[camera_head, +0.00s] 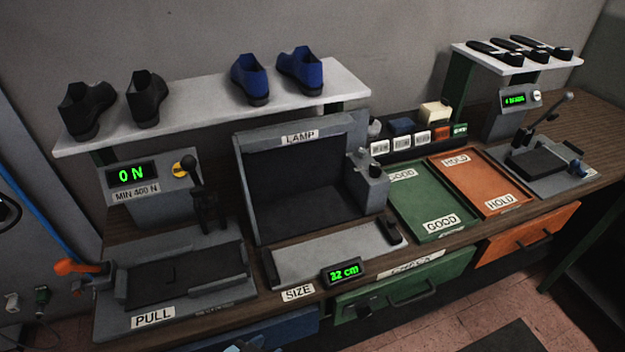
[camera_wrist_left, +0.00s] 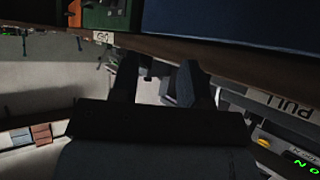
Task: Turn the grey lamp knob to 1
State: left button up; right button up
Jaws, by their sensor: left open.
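The lamp box (camera_head: 303,175) stands in the middle of the bench in the head view, with a LAMP label on its top edge and a dark inside. A grey housing (camera_head: 374,187) is at its right side. A small grey knob (camera_head: 374,170) appears to sit on this housing; its setting is too small to read. My left gripper (camera_wrist_left: 158,80) shows in the left wrist view with its two dark fingers apart and nothing between them. It is away from the knob, which is not visible in that view. I cannot make out my right gripper.
A pull tester (camera_head: 170,275) with an orange handle stands at the left. A shelf (camera_head: 205,110) with shoes is above. A size gauge (camera_head: 335,250) lies before the lamp box. Green (camera_head: 425,205) and orange (camera_head: 480,180) trays lie to the right, with drawers below.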

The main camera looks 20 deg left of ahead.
aim_at(361, 151)
jog(key=i+l, duration=0.2)
jog(key=l, duration=0.15)
jog(key=i+l, duration=0.2)
jog(key=l, duration=0.15)
jog(key=i+l+u, duration=0.1)
jog(key=l, duration=0.25)
jog(key=i+l, duration=0.25)
jog(key=l+u, duration=0.05)
jog(key=l, duration=0.05)
